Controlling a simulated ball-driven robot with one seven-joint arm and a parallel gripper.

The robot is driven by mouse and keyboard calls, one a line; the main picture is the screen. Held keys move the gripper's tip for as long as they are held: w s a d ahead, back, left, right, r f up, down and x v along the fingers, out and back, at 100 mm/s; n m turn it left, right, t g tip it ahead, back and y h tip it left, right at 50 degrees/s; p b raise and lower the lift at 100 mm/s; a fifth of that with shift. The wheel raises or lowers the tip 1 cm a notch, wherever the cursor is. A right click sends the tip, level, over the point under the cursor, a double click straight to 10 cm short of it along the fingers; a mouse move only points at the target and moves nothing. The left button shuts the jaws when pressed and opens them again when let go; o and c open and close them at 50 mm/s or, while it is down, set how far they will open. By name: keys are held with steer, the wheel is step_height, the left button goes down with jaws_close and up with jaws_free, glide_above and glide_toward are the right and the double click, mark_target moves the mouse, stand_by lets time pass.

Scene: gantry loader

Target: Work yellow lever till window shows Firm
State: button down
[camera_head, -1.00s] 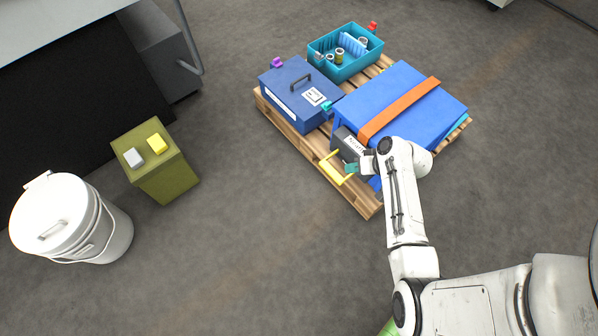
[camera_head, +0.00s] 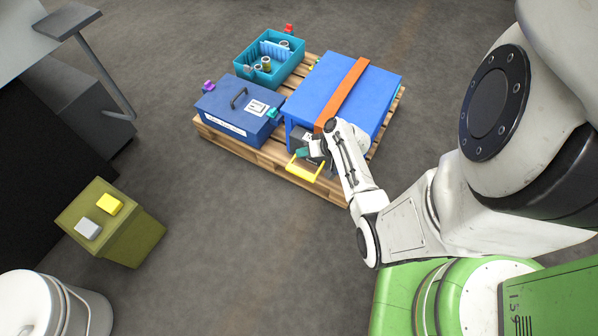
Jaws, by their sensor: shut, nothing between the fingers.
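The yellow lever (camera_head: 304,174) is a U-shaped handle that sticks out over the near edge of the pallet, below the dark tensioner housing (camera_head: 295,141). An orange strap (camera_head: 345,88) runs from there over the blue case. The window on the housing is mostly hidden behind my arm, and its word cannot be read. My gripper (camera_head: 302,153) is shut and empty, with teal fingertips just above the lever's near left part. I cannot tell whether they touch it.
The wooden pallet (camera_head: 262,160) also holds a blue toolbox (camera_head: 225,112) and a teal bin (camera_head: 249,73). An olive box (camera_head: 135,240) with a yellow and a grey block and a white bucket (camera_head: 85,312) stand at left. The floor between is clear.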

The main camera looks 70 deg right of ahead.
mark_target(303, 172)
steer(key=shift+f, duration=0.15)
step_height(303, 172, down, 8)
steer(key=b, duration=0.8)
steer(key=shift+f, duration=0.25)
steer(key=shift+f, duration=0.1)
stand_by(1.3)
steer(key=shift+f+b, duration=0.3)
steer(key=shift+b, duration=0.05)
steer(key=shift+a+f+b, duration=0.1)
steer(key=shift+f+b, duration=1.35)
steer(key=shift+f, duration=0.2)
stand_by(2.1)
steer(key=shift+r+p, duration=1.85)
steer(key=shift+r, duration=0.2)
